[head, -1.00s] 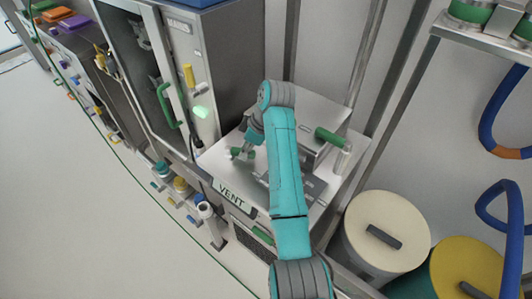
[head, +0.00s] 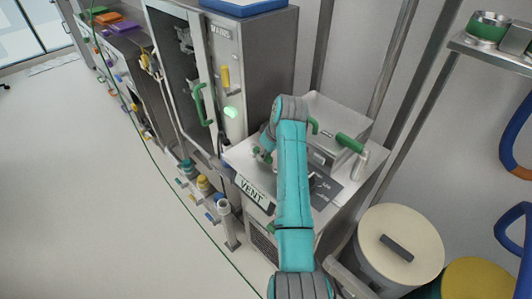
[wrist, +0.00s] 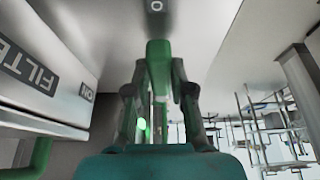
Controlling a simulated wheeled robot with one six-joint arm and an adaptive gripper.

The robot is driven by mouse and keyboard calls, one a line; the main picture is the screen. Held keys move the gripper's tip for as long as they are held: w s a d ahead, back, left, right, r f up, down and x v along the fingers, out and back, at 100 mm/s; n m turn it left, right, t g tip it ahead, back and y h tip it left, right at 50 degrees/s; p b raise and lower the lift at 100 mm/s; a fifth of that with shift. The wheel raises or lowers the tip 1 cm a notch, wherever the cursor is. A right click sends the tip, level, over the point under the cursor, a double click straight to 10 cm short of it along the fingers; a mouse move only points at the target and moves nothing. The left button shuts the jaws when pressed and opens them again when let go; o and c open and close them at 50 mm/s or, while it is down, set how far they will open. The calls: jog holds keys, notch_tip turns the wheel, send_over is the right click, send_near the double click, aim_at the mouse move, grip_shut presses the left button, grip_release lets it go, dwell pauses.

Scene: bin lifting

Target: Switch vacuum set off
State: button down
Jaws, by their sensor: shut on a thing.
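My gripper (wrist: 158,105) is shut on a green lever (wrist: 158,65), with one dark finger on each side of it. In the head view my gripper (head: 265,148) is low over the steel unit (head: 237,157) with the VENT label (head: 252,190). My teal arm hides part of the unit's top there. Green parts show at the gripper, but the lever's exact angle is unclear.
A green-handled bar (head: 350,143) and a green hook (head: 313,124) are right of my arm. A steel cabinet (head: 265,70) with a green door handle (head: 201,105) stands to the left. Lidded drums (head: 400,245) stand at right. The floor at left is clear.

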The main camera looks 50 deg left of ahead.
dwell(0.4)
jog(key=c, duration=1)
grip_release()
jog(key=v, duration=1.2)
